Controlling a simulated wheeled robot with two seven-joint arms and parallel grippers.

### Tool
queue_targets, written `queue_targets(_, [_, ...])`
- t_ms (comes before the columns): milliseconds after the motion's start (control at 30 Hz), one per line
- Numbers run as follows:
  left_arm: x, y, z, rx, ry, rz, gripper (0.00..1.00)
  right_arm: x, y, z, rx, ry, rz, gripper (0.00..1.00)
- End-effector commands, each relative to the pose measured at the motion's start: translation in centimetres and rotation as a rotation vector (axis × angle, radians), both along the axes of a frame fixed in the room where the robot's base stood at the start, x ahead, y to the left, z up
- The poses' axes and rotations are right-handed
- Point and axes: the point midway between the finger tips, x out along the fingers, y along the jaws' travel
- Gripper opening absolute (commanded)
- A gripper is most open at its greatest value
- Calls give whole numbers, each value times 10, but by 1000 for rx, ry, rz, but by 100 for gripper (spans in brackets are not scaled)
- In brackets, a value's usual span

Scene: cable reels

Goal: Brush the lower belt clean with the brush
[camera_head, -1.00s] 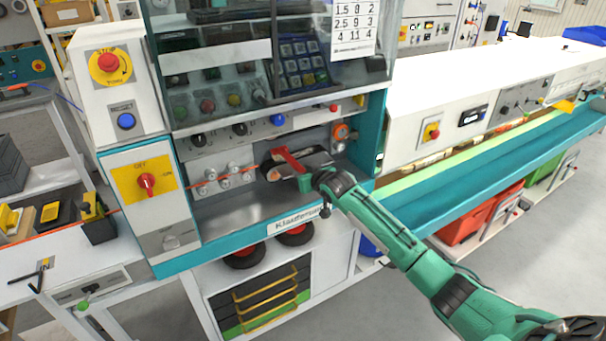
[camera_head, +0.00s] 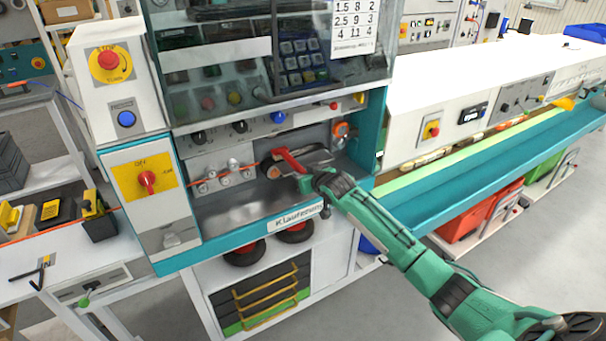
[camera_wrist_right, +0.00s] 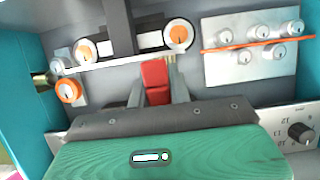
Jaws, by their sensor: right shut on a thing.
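My right gripper (camera_head: 303,174) reaches into the open bay of the teal and white machine. It is shut on a red-handled brush (camera_head: 289,160), which points up and left into the bay. In the right wrist view the red brush (camera_wrist_right: 155,80) sticks out beyond the green gripper body, with its far end close to a pale horizontal strip, perhaps a belt (camera_wrist_right: 125,64). I cannot tell whether the brush touches it. My left gripper is not in view.
An orange cable (camera_wrist_right: 260,42) runs past several silver rollers on a plate at the bay's left. An orange-ringed dial (camera_head: 341,130) sits at the bay's right wall. A metal tray floor (camera_head: 235,205) lies below. A teal trough (camera_head: 480,165) extends right.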

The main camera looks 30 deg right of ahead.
Motion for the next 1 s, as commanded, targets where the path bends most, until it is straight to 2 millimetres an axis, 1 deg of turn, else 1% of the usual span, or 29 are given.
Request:
queue_targets(33, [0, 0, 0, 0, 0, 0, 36, 0, -6, -2, -3, 4, -3, 0])
queue_targets(300, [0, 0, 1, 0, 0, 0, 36, 1, -30, -2, -3, 5, -4, 0])
queue_targets(400, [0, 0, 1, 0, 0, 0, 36, 2, -37, -2, -2, 4, -4, 0])
queue_targets(667, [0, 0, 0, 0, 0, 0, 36, 3, -47, -2, -4, 5, -4, 0])
queue_targets(1000, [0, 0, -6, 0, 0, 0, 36, 6, -76, -1, -3, 3, -4, 0])
